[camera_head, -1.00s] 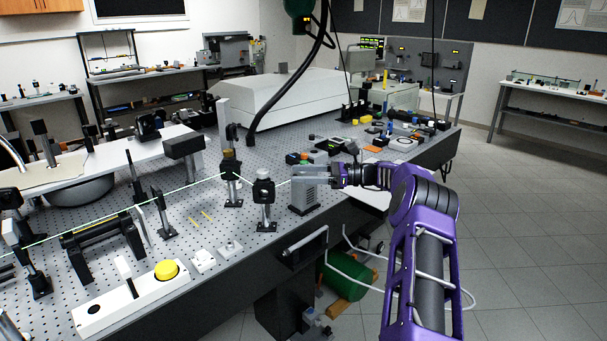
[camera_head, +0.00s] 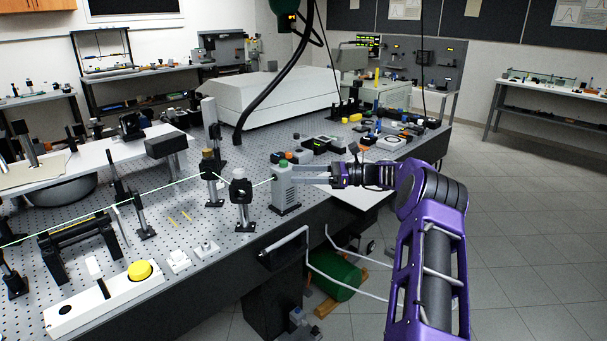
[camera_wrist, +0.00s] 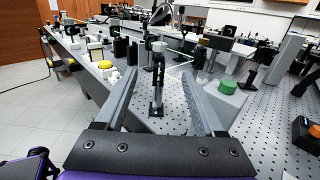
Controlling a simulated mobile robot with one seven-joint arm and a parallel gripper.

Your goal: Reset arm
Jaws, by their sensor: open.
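My gripper (camera_head: 296,174) is open and empty at the end of my purple arm, near the front edge of the optical table (camera_head: 215,225). Its two grey fingers reach left toward a grey box (camera_head: 283,190) with a green top. In the wrist view my gripper (camera_wrist: 157,78) has its fingers spread, with a dark post-mounted optic (camera_wrist: 158,75) seen between and beyond them. The grey box (camera_wrist: 222,102) with its green top (camera_wrist: 227,86) stands just right of the right finger in that view; I cannot tell whether they touch.
Post-mounted optics (camera_head: 241,200) stand left of the box, with a thin green beam across the table. A yellow button (camera_head: 140,270) sits on a white base at the front. A green cylinder (camera_head: 335,277) lies below the table. The floor at right is clear.

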